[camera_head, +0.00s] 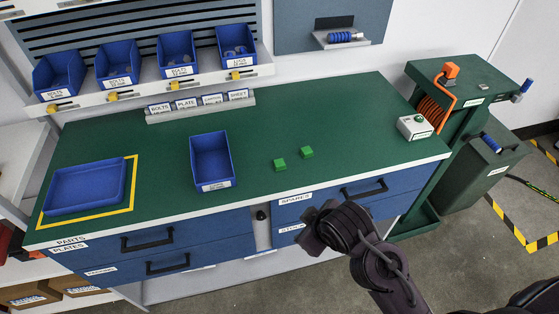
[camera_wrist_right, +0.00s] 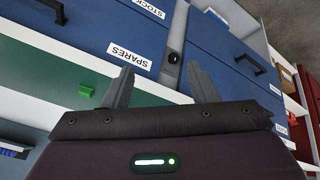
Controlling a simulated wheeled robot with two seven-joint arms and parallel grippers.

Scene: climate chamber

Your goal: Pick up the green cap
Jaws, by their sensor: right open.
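Two small green blocks lie on the green bench top in the head view, a left one (camera_head: 280,164) and a right one (camera_head: 306,152), a little apart. I cannot tell which is the green cap. One small green block (camera_wrist_right: 86,90) also shows in the right wrist view, left of the fingers. My right gripper (camera_wrist_right: 160,82) is open and empty, with its two fingers apart in front of the drawer fronts. In the head view my right arm (camera_head: 349,226) is in front of the bench, below the blocks. My left gripper is out of view.
A blue bin (camera_head: 212,160) stands left of the blocks, and a blue tray (camera_head: 86,187) lies farther left. A white box (camera_head: 414,128) sits at the bench's right end. Drawer handles (camera_head: 364,189) stick out below the front edge. The bench around the blocks is clear.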

